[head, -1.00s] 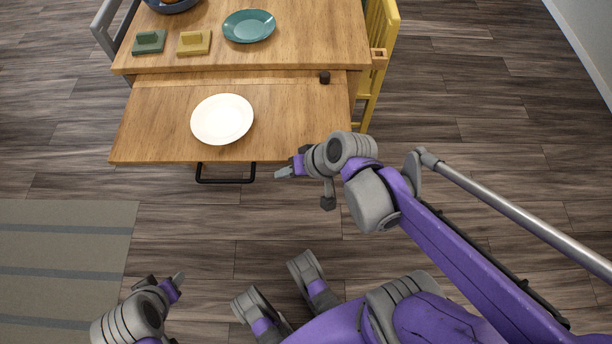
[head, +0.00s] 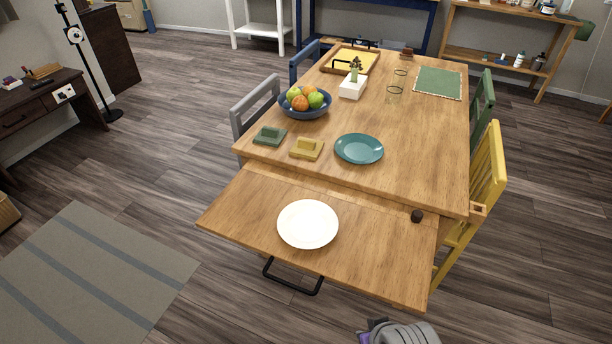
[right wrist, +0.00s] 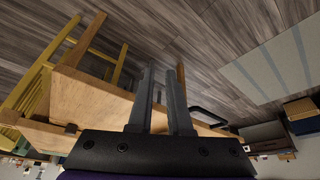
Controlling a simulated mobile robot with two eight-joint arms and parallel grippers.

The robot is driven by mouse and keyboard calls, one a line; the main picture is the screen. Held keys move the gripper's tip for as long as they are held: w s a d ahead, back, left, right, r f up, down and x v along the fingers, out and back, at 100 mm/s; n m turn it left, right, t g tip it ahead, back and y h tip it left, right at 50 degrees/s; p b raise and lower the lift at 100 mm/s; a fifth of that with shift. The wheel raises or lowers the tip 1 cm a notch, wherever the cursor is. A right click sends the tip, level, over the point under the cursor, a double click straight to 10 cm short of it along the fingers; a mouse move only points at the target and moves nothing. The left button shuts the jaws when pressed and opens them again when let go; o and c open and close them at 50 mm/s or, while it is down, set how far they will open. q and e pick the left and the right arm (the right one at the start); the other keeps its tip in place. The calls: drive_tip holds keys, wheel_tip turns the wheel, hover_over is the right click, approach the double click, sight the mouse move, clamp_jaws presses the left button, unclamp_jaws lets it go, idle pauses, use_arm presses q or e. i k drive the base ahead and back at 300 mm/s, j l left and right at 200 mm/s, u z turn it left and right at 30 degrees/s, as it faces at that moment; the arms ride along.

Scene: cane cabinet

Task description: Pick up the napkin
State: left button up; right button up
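No thing in view is plainly a napkin. Two small folded-looking pieces, one green (head: 270,136) and one yellow (head: 306,148), lie on the wooden table in the head view; either may be a napkin, but I cannot tell. A yellow flat piece (head: 358,62) lies in a wooden tray at the far end. My right gripper (right wrist: 160,75) shows in the right wrist view with a gap between its fingers and nothing held. It is close to the table's pulled-out leaf. Only a bit of my arm shows at the head view's bottom edge. My left gripper is out of view.
The wooden table (head: 427,138) has a pulled-out leaf (head: 374,248) with a white plate (head: 308,224) and a black handle (head: 292,284). A teal plate (head: 359,149) and a blue fruit bowl (head: 305,108) stand near the folded pieces. A yellow chair (head: 484,190) is at the right.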

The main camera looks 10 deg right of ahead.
sight(268, 136)
drive_tip(key=i+j+z, duration=0.2)
drive_tip(key=j, duration=0.15)
drive_tip(key=j+z, duration=0.2)
drive_tip(key=j, duration=0.15)
drive_tip(key=i+j+z, duration=0.15)
drive_tip(key=j, duration=0.2)
drive_tip(key=i+j+z, duration=0.25)
drive_tip(key=i+j, duration=0.15)
drive_tip(key=i+j+z, duration=0.25)
drive_tip(key=i+j, duration=0.15)
drive_tip(key=i+j+z, duration=0.1)
drive_tip(key=i+j, duration=0.15)
drive_tip(key=i, duration=0.1)
